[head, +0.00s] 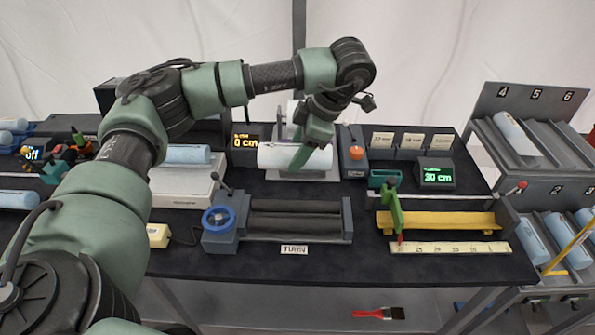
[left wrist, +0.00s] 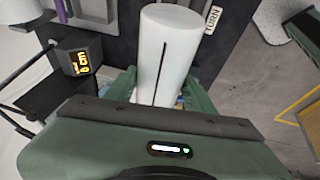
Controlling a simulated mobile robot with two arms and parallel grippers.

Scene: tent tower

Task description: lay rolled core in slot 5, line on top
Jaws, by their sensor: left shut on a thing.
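My left gripper (head: 312,143) reaches over the back middle of the table and is shut on a white rolled core (head: 275,157). The core lies level, at or just above a white stand; I cannot tell whether it touches. In the left wrist view the core (left wrist: 178,45) runs away from my left gripper (left wrist: 160,98), with a dark straight line along the side facing the camera. The rack (head: 533,95) at the right has slots labelled 4, 5 and 6. Slot 5 (head: 556,143) looks empty. My right gripper is not in view.
A pale core (head: 515,133) lies in slot 4. Blue cores (head: 567,241) fill the lower rack. Between my gripper and the rack stand an orange-buttoned post (head: 355,153), a 30 cm display (head: 437,177) and a yellow trough (head: 450,222). A roller bed (head: 300,220) is in front.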

